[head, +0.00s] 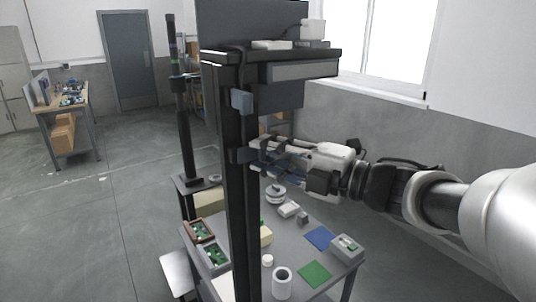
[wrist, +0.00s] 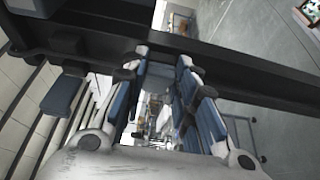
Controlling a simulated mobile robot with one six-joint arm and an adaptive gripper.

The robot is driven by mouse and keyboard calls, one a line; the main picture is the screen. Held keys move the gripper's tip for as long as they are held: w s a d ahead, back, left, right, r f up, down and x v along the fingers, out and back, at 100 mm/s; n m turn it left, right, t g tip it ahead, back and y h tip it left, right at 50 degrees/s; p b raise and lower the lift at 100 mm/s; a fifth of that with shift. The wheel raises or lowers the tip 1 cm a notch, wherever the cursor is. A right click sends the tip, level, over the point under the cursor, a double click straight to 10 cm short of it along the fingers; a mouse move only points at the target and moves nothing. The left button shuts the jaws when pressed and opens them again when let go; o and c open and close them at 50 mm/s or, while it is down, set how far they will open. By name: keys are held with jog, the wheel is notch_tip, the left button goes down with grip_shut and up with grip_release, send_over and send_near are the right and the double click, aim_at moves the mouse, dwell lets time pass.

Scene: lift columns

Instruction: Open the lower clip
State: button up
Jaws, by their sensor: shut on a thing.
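A tall black lift column (head: 239,210) stands at the table. The upper clip (head: 242,101), a blue-grey block, is on its upper part. The lower clip (head: 239,156) shows as a small dark blue-grey piece on the column at my gripper's height. My gripper (head: 268,152) reaches in from the right, its fingertips at the column beside the lower clip. In the wrist view, my gripper's (wrist: 162,72) blue-padded fingers straddle a small space at the black bar. They are closed on the lower clip, which is mostly hidden between the fingertips.
Below my arm, a grey table (head: 337,283) carries a white cylinder (head: 282,283), a green mat (head: 314,273), a blue mat (head: 320,238) and a grey device (head: 347,248). Circuit-board trays (head: 214,256) lie at left. A shelf (head: 280,54) overhangs my gripper.

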aim_at(256, 152)
jog(key=shift+c, duration=1.2)
jog(key=shift+s+t, duration=0.1)
jog(key=shift+t, duration=0.2)
jog(key=s+m+t+h+b, duration=0.1)
jog(key=m+t+h+b, duration=0.1)
jog(key=s+m+t+h+b, duration=0.1)
jog(key=h+b, duration=0.1)
jog(key=shift+a+f+m+t, duration=0.15)
jog(key=shift+m+t, duration=0.25)
jog(key=m+t+h+b, duration=0.1)
jog(key=b, duration=0.1)
jog(key=s+m+t+h+b, duration=0.1)
jog(key=h+b, duration=0.1)
jog(key=shift+a, duration=0.1)
jog(key=o, duration=1)
jog(key=shift+o, duration=0.2)
